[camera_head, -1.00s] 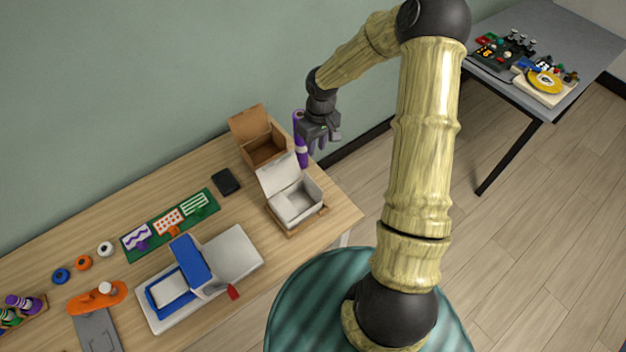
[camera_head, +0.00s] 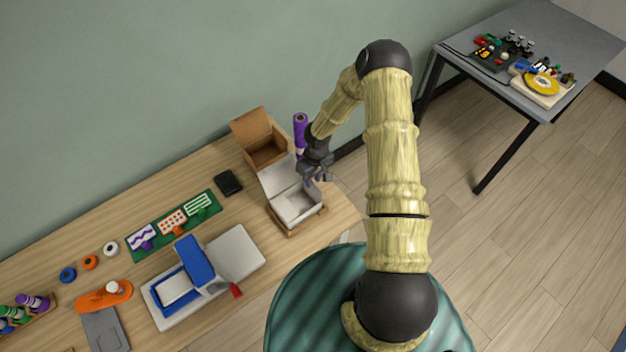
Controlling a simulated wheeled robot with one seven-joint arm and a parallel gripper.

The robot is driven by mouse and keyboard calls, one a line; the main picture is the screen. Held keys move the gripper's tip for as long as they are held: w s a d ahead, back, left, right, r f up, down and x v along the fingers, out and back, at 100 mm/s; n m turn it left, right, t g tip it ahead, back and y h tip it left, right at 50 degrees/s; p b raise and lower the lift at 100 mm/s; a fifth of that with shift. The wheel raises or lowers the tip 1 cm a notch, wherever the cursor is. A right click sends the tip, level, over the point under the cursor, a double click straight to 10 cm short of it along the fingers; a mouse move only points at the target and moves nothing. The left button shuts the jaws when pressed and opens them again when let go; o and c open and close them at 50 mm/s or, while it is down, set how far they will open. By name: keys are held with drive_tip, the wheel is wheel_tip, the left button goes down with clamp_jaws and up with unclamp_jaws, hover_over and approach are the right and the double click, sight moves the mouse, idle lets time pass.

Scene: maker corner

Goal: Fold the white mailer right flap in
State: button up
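The white mailer (camera_head: 278,179) is an open box near the right end of the wooden table, on a light wooden tray (camera_head: 292,232). Its lid stands up at the back left, and its inside looks empty. My gripper (camera_head: 318,182) is just above the mailer's back right edge, pointing down. It covers part of that side, so I cannot make out the right flap or whether the gripper touches it. The fingers are small and dark here; I cannot tell whether they are open or shut. I see nothing held.
An open brown box (camera_head: 249,126) stands behind the mailer, and a purple roll (camera_head: 300,123) stands upright beside it, close to my arm. A black pad (camera_head: 228,183) and a blue-and-white press (camera_head: 198,262) lie to the left. The table's right edge is close.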

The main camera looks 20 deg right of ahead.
sight(313, 186)
drive_tip(key=shift+f, duration=1.1)
clamp_jaws()
drive_tip(key=shift+f, duration=0.1)
